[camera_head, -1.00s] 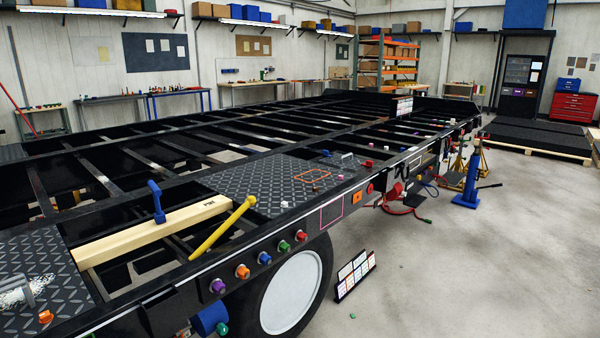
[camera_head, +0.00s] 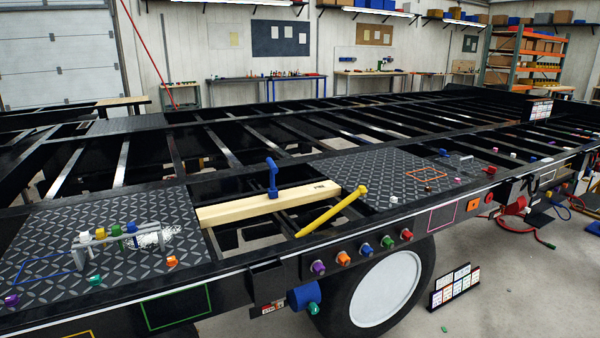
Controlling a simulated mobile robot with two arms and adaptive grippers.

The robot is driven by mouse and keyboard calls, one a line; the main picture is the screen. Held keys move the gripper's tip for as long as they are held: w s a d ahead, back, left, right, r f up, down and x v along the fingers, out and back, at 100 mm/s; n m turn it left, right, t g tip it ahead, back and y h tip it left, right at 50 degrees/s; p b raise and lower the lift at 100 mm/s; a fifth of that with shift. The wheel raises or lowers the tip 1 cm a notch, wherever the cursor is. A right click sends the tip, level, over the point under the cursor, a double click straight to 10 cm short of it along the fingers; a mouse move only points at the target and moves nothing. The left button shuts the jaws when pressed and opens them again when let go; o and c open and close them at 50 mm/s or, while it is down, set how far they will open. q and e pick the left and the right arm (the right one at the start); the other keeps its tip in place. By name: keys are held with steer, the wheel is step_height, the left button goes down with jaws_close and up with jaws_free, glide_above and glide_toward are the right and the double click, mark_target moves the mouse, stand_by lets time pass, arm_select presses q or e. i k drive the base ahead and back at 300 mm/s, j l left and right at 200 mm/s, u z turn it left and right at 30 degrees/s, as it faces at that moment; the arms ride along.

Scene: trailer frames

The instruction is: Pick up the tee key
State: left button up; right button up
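A blue tool with an upright stem and a short bar at its top (camera_head: 272,176) stands at the wooden beam (camera_head: 235,211); it looks the most like a tee key, but I cannot be sure. Its lower end is at the beam's far side or top, and I cannot tell how it is seated. A yellow bar with a thicker head (camera_head: 328,214) lies slanted over the frame just right of the beam. Neither of my grippers is in view.
The black trailer frame has open gaps between its crossbars. A tread plate (camera_head: 120,215) at left carries a grey rack (camera_head: 115,243) with coloured pieces. Coloured knobs, including a purple one (camera_head: 318,267), line the side rail above the wheel (camera_head: 385,288).

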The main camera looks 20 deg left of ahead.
mark_target(272, 191)
steer(key=i+u, duration=0.15)
steer(key=u, duration=0.3)
steer(key=i+l+u, duration=0.15)
steer(key=u, duration=0.3)
